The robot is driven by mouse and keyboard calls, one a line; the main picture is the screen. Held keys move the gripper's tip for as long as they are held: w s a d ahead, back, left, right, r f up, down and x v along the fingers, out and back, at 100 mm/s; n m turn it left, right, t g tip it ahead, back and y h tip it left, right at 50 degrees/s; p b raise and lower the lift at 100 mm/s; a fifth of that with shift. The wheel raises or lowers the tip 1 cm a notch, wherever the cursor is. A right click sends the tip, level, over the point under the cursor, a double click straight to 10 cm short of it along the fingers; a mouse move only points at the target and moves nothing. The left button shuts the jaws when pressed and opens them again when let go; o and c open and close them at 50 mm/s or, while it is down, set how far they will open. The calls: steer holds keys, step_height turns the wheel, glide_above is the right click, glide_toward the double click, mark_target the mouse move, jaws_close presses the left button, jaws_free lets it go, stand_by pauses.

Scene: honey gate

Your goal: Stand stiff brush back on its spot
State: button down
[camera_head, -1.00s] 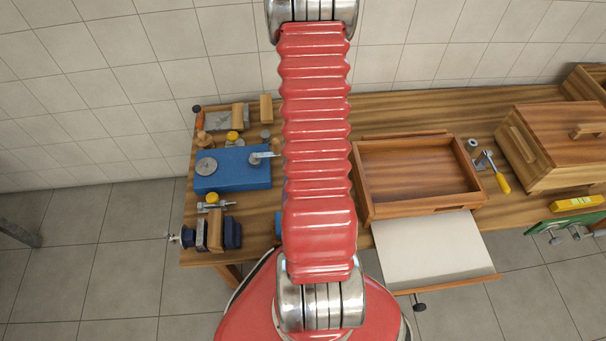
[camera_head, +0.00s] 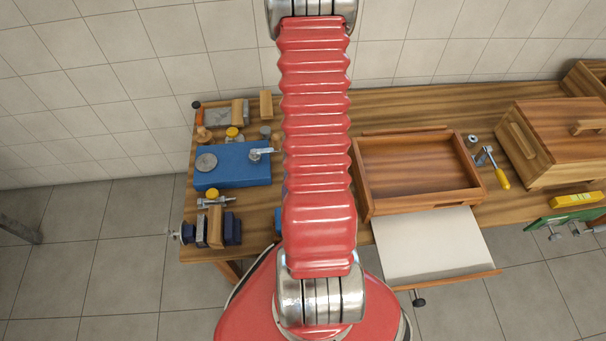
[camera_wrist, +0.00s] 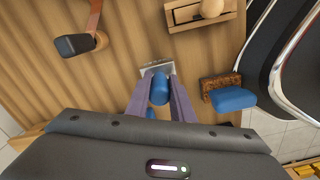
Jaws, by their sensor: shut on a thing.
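In the wrist view, my gripper (camera_wrist: 160,79) is shut on a blue-handled thing (camera_wrist: 160,90) with a wide, mottled grey end (camera_wrist: 157,67), which seems to be the stiff brush. It is above or on the wooden bench; I cannot tell whether the grey end touches the wood. To its right, apart from it, lies another blue-backed piece with a rough brown side (camera_wrist: 221,84), which looks like a brush. No marked spot is clear. In the head view, my gripper is out of sight behind my red arm.
The wooden bench (camera_head: 420,105) carries a blue box (camera_head: 230,165), an open wooden tray (camera_head: 368,209) and a lidded wooden box (camera_head: 555,140). In the wrist view, a dark-headed tool (camera_wrist: 75,45) lies upper left and a wooden block with a round knob (camera_wrist: 185,15) at the top.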

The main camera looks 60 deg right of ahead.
steer(key=shift+f, duration=0.95)
stand_by(0.4)
steer(key=c, duration=1.5)
jaws_free()
steer(key=shift+o, duration=0.2)
steer(key=shift+r, duration=4.05)
